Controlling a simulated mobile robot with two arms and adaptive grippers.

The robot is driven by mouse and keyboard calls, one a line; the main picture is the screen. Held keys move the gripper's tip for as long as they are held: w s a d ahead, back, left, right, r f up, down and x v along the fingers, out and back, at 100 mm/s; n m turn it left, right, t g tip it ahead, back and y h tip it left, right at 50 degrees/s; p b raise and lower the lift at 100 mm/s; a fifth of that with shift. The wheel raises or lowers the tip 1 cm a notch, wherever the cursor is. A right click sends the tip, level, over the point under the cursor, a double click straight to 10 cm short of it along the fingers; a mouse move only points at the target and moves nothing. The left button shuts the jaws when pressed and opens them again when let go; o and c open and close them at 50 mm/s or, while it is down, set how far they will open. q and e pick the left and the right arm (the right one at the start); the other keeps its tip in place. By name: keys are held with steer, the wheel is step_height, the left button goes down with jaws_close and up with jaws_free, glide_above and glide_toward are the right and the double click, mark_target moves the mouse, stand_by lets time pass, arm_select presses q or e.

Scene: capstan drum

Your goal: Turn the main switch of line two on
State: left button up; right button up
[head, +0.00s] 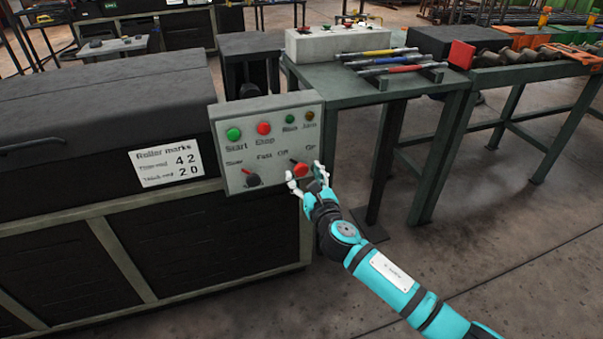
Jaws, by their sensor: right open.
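A grey control panel (237,150) hangs on the end of the dark machine at centre. At its lower right is a red rotary switch (300,170) under the words "Off" and "On". My left gripper is not in view. No line number is readable on the panel.
The panel also has a green Start button (234,134), a red Stop button (264,128), two small lamps and a black Slow/Fast knob (253,180). A green table (345,76) with a white switch box (330,42) stands behind. The floor at right is clear.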

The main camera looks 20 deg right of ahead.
steer(key=shift+w, duration=1.25)
jaws_close()
